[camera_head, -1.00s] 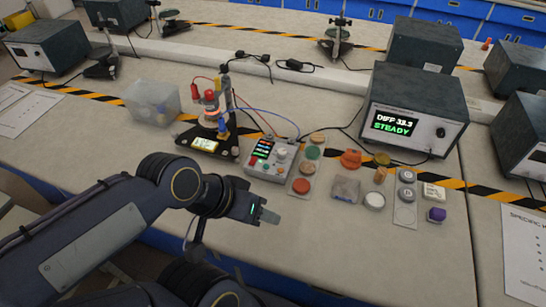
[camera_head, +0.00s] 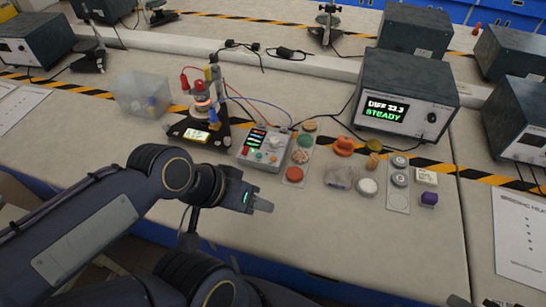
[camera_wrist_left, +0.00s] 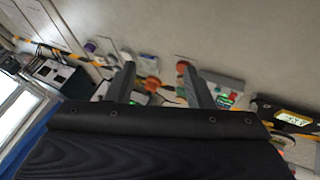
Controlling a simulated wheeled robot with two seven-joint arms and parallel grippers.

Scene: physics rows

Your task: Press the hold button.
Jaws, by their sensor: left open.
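The control box (camera_head: 263,150) is a small grey panel with a lit display and several small buttons. It stands on the bench between the black test stand and a strip of coloured discs. Its button labels are too small to read, so I cannot tell which is the hold button. My left gripper (camera_head: 262,205) is in front of the box, nearer the bench's front edge, and apart from it. In the left wrist view its two fingers (camera_wrist_left: 158,86) are spread with nothing between them. The box (camera_wrist_left: 226,88) shows there beyond the right finger. My right gripper is not in view.
A black test stand (camera_head: 199,130) with wires is left of the box, beside a clear bin (camera_head: 140,93). An orange-red disc (camera_head: 294,174) lies just right of it. A large meter (camera_head: 405,95) reads "STEADY". The bench front is clear.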

